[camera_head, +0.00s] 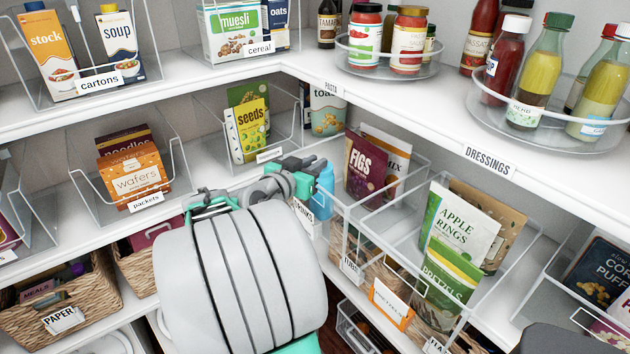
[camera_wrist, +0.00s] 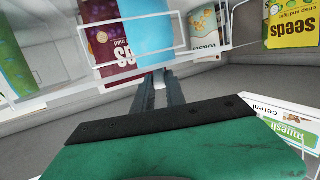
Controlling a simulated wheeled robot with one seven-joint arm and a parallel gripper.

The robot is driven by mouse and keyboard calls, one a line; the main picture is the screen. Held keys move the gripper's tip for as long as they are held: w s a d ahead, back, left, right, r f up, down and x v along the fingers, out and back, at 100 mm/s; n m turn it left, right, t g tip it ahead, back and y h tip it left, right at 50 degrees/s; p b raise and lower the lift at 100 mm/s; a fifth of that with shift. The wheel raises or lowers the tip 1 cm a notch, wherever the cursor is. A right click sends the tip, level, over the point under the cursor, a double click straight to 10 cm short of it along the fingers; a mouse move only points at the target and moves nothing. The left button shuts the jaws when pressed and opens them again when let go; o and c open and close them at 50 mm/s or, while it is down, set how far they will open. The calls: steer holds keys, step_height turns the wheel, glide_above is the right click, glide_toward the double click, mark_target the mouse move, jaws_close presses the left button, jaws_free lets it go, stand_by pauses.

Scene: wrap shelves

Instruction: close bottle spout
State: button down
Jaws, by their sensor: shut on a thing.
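A blue bottle (camera_head: 326,184) stands on the middle shelf in the corner, in the clear bin labelled drinks. My gripper (camera_head: 314,168) reaches in from the left and covers part of the bottle. In the wrist view the blue body of the bottle (camera_wrist: 143,32) shows beyond my fingertips. My gripper (camera_wrist: 158,78) has its dark fingers close together, with a small pale piece between the tips at the bottle. The spout is too small and too covered to tell whether it is up or down.
A purple figs pouch (camera_head: 364,168) stands close to the right of the bottle. A seeds pouch (camera_head: 246,130) in a clear bin stands to the left. The upper shelf (camera_head: 318,88) runs above my gripper.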

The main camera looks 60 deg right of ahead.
steer(key=shift+a+f+h+b, duration=0.1)
steer(key=shift+f+h+b, duration=0.3)
steer(key=shift+b, duration=0.3)
steer(key=shift+r, duration=0.2)
steer(key=c, duration=1.4)
jaws_free()
steer(key=shift+o, duration=0.2)
steer(key=shift+a, duration=0.1)
steer(key=a+r, duration=0.1)
steer(key=a, duration=0.6)
steer(key=shift+w+a+b, duration=0.25)
steer(key=shift+a+b, duration=0.05)
steer(key=shift+b, duration=0.1)
